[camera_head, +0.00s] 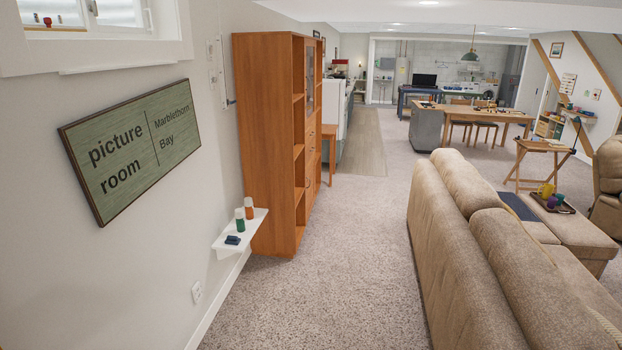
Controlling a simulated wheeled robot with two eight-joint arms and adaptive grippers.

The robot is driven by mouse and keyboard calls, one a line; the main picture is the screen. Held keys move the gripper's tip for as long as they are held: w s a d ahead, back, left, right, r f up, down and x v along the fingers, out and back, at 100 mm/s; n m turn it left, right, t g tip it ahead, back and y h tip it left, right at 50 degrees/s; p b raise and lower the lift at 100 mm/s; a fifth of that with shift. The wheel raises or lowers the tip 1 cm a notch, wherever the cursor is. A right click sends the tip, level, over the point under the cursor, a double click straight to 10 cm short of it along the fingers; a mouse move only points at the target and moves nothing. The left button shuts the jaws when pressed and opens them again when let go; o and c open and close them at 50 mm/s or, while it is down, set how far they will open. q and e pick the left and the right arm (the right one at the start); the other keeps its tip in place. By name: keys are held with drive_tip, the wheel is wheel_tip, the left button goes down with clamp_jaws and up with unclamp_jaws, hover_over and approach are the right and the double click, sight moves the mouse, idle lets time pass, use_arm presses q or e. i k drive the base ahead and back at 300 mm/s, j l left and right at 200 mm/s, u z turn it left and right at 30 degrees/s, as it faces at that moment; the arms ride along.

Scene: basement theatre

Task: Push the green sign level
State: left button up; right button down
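The green sign (133,150) hangs on the white wall at the left, reading "picture room" and "Marblethorn Bay". It has a thin dark brown frame. In the picture its left end sits lower than its right end, and because I see the wall at a slant I cannot tell how much of that is real tilt. Nothing touches the sign. Neither of my grippers shows in this view.
A small white shelf (224,246) below and right of the sign holds two bottles and a dark blue item. A tall wooden cabinet (262,140) stands beyond it. A beige sofa (470,270) is at the right, with open carpet (320,270) between.

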sight(115, 154)
drive_tip(key=i, duration=0.55)
drive_tip(key=i+l+u, duration=0.15)
drive_tip(key=i, duration=0.45)
drive_tip(key=i+l, duration=0.15)
drive_tip(key=i, duration=0.4)
